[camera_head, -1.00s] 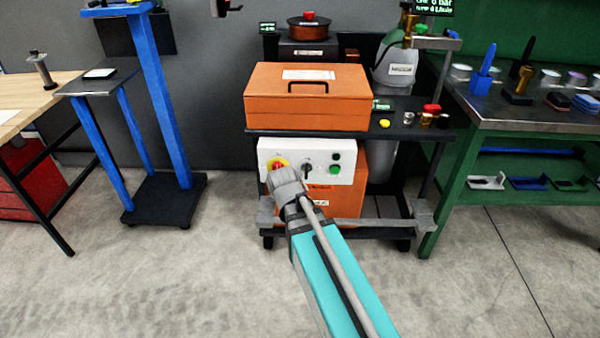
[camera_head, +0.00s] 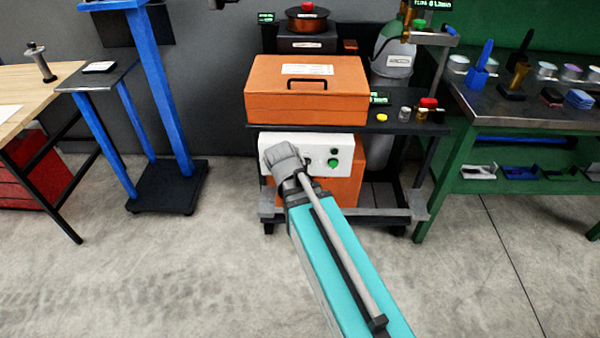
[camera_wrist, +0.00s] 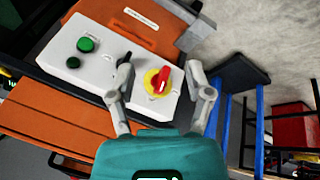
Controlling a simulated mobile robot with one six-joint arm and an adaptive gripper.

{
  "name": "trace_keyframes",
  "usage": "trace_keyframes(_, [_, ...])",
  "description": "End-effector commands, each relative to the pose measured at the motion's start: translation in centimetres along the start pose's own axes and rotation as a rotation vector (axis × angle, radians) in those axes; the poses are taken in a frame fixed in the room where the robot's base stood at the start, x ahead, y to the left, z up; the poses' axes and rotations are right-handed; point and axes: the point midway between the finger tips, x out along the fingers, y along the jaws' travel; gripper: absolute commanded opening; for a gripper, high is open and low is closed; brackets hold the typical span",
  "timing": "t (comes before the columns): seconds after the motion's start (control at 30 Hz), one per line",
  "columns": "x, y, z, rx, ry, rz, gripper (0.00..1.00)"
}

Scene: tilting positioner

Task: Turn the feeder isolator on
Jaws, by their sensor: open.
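The feeder isolator (camera_wrist: 161,82) is a red rotary handle on a yellow disc, set in a white control panel (camera_wrist: 103,72). In the wrist view the red handle lies tilted between my gripper's fingers (camera_wrist: 158,88), which are open on either side of it. I cannot tell whether a finger touches the handle. In the head view my wrist hides the isolator, and my gripper's fingers do not show there. The white panel (camera_head: 345,146) shows partly to the right of my wrist.
The panel also bears a black selector (camera_wrist: 124,64) and a green button (camera_wrist: 86,45). An orange box (camera_head: 305,100) sits on the cart shelf above the panel. A blue stand (camera_head: 165,80) is at left and a green bench (camera_head: 520,115) at right.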

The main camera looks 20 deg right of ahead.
Motion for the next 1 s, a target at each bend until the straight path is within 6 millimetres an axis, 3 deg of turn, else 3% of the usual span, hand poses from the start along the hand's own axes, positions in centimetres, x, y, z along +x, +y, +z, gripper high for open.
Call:
trace_keyframes(0.5, [-4.5,1.8,2.4,0.076,-0.167,0.050,0.66])
trace_keyframes(1.0, [-5.1,2.0,2.9,0.092,-0.201,0.062,0.66])
